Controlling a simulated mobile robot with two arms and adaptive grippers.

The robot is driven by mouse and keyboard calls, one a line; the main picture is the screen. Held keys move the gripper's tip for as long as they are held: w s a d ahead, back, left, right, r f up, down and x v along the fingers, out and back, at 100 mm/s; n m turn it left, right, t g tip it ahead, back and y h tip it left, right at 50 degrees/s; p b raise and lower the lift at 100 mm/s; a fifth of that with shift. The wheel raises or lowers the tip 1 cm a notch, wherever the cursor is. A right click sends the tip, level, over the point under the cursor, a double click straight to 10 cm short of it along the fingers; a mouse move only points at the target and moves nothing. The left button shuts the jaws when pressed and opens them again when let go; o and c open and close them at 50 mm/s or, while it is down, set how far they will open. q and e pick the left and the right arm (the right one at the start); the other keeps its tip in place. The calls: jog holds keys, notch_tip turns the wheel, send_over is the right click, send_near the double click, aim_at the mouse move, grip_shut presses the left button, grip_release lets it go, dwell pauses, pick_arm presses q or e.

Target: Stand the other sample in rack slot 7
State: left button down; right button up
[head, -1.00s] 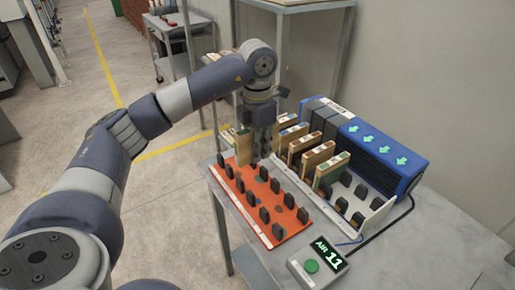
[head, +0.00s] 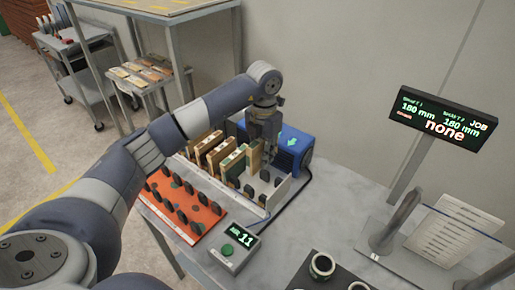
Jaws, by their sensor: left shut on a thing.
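My left gripper (head: 265,142) is over the white rack (head: 283,190) in front of the blue unit. It is shut on a thin upright sample panel with a greenish face (head: 255,160), whose lower end is at the rack's dark posts. I cannot tell whether the panel is seated in a slot, and no slot number is readable. Several other upright samples (head: 234,162) with tan and green faces stand to its left in the white rack. The orange rack (head: 205,214) beside it has dark posts and no sample panel. My right gripper is not in view.
The blue unit (head: 292,150) stands close behind the white rack. A small control box (head: 235,249) with a green button and a display reading 11 is in front. A monitor (head: 442,118), a clear stand and a dark tray with round cups are at the right.

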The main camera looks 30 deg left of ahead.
pick_arm(q)
jog(key=shift+w+d, duration=0.1)
jog(key=shift+d, duration=0.2)
jog(key=shift+w+d+f, duration=0.1)
jog(key=shift+f, duration=0.1)
jog(key=shift+f+b, duration=0.45)
jog(key=shift+f, duration=0.5)
jog(key=shift+f+b, duration=1.9)
jog(key=shift+f, duration=0.8)
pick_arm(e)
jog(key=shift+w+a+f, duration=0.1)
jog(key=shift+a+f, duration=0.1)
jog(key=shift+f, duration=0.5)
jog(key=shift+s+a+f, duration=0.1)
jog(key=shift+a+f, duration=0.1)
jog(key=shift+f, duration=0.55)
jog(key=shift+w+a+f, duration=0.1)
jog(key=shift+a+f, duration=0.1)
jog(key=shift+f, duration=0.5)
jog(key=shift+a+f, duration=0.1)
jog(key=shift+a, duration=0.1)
pick_arm(q)
jog(key=shift+f+b, duration=0.35)
jog(key=shift+f, duration=0.05)
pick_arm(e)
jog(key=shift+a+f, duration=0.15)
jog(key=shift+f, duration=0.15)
